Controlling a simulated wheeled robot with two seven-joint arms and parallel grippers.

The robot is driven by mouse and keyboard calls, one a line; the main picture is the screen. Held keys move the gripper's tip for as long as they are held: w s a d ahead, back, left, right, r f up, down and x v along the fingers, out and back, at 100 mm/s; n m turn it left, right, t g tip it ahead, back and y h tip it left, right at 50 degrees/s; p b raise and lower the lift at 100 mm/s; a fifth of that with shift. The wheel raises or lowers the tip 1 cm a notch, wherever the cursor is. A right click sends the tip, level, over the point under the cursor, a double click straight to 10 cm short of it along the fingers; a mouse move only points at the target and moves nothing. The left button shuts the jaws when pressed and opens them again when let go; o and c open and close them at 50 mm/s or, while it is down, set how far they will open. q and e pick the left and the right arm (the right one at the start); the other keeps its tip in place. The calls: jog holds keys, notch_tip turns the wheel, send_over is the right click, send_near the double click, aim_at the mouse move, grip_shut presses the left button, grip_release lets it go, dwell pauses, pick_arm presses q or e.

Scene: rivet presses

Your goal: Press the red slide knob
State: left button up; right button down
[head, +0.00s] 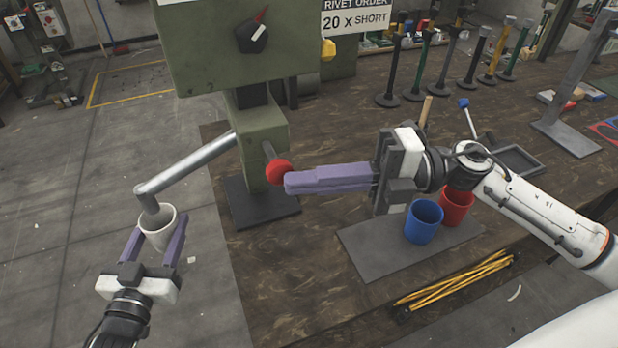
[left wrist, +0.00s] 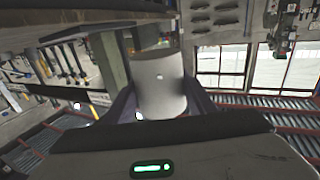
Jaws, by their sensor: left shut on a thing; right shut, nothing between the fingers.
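The red slide knob (head: 279,172) sits on a short dark rod on the front of the green rivet press (head: 262,140). My right gripper (head: 287,184) is shut and empty, with its purple fingertips right at the knob; I cannot tell whether they touch it. My left gripper (head: 160,238) is shut on a white cup-like handle end (head: 158,226) of the press's metal lever (head: 188,166). The white handle end also shows between the fingers in the left wrist view (left wrist: 161,88).
A blue cup (head: 424,222) and a red cup (head: 457,206) stand on a grey plate (head: 370,262) below my right gripper. Yellow rods (head: 455,280) lie near the table's front edge. Several upright tools stand at the back.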

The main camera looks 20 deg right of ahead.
jog(key=shift+w, duration=0.1)
pick_arm(q)
jog(key=shift+s, duration=0.1)
pick_arm(e)
jog(key=shift+w+d+r, duration=0.1)
jog(key=shift+w, duration=1.85)
jog(key=s+d, duration=0.6)
jog(key=d, duration=0.3)
jog(key=shift+s+d, duration=0.25)
jog(key=shift+s, duration=0.15)
